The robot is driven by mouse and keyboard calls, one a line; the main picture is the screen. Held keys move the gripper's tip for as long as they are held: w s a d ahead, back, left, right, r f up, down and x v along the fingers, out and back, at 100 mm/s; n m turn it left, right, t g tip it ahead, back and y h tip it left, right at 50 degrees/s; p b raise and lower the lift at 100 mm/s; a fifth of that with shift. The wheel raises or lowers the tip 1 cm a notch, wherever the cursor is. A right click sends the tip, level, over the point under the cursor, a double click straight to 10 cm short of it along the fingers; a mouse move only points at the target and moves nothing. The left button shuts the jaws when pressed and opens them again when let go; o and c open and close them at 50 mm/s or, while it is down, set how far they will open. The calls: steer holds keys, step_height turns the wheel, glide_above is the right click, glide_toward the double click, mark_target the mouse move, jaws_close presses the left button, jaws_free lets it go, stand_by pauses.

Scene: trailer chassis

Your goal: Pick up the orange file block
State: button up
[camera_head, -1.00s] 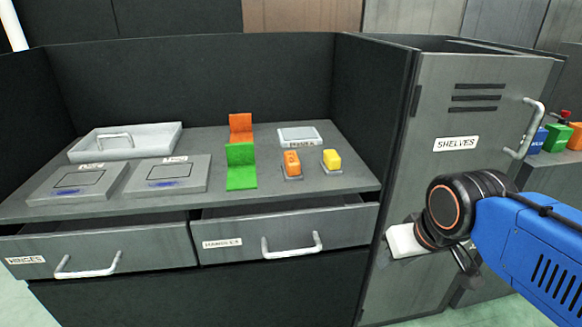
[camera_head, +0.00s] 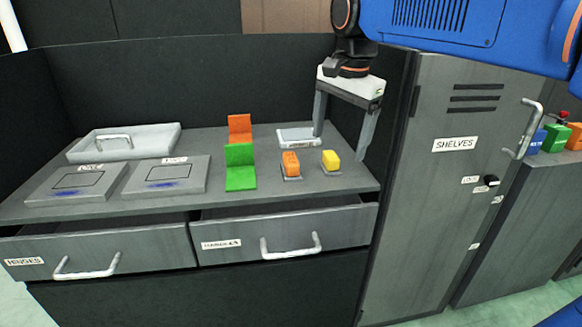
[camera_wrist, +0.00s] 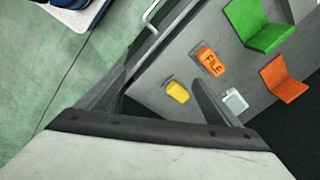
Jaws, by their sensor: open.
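The orange file block (camera_head: 291,163) stands upright on a small grey base on the worktop, between the green bracket and a yellow block (camera_head: 331,160). In the wrist view the orange block (camera_wrist: 210,61) shows the word FILE on its top, and the yellow block (camera_wrist: 178,91) lies beside it. My gripper (camera_head: 340,146) is open and empty, pointing down above the right part of the worktop, to the right of the file block.
A green bracket (camera_head: 240,167) and an orange bracket (camera_head: 240,127) stand left of the block. A small grey pad (camera_head: 297,136) lies behind it. Two drawers (camera_head: 290,229) stand partly open below. A tall locker (camera_head: 440,190) bounds the right side.

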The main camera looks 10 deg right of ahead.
mark_target(291, 158)
steer(key=w+a+r+m+g, duration=0.2)
steer(key=w+a+r+m, duration=0.45)
steer(key=w+a, duration=0.35)
steer(key=shift+m, duration=0.25)
steer(key=f, duration=0.6)
steer(key=w+f, duration=0.1)
steer(key=f, duration=0.5)
steer(key=d+f, duration=0.1)
steer(key=f, duration=0.5)
steer(key=shift+w, duration=0.3)
steer(key=shift+c, duration=0.2)
steer(key=c, duration=1.2)
steer(key=shift+r, duration=0.1)
step_height(291, 158, up, 10)
steer(key=shift+f, duration=0.1)
